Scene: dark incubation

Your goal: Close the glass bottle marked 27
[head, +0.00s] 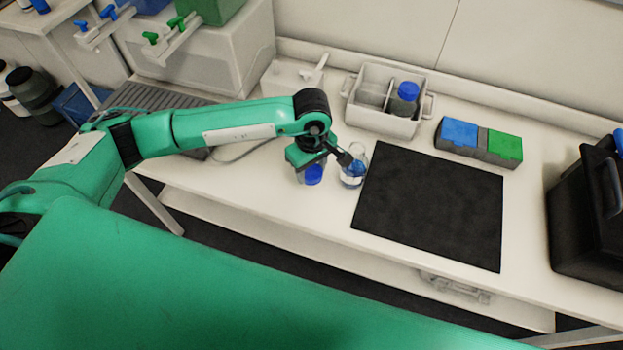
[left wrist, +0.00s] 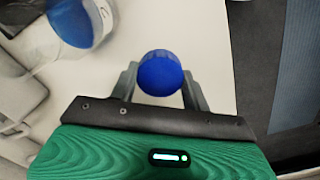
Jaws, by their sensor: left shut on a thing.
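My left gripper (head: 316,166) is over the bench, left of the black mat. In the left wrist view its two fingers are shut on a round blue cap (left wrist: 160,75), seen from above. The blue cap also shows below the gripper in the head view (head: 314,175). I cannot tell whether a bottle is under it. A clear glass vessel (head: 354,168) with blue in its lower part and a pale label stands just right of the gripper; it shows at the upper left of the left wrist view (left wrist: 76,20). No number 27 is readable. My right gripper is not in view.
A black mat (head: 430,205) lies right of the glass vessel. Behind are a white divided crate (head: 384,122) holding a blue-capped bottle (head: 405,98), and a box with blue and green lids (head: 478,142). A black case (head: 585,225) stands at the right.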

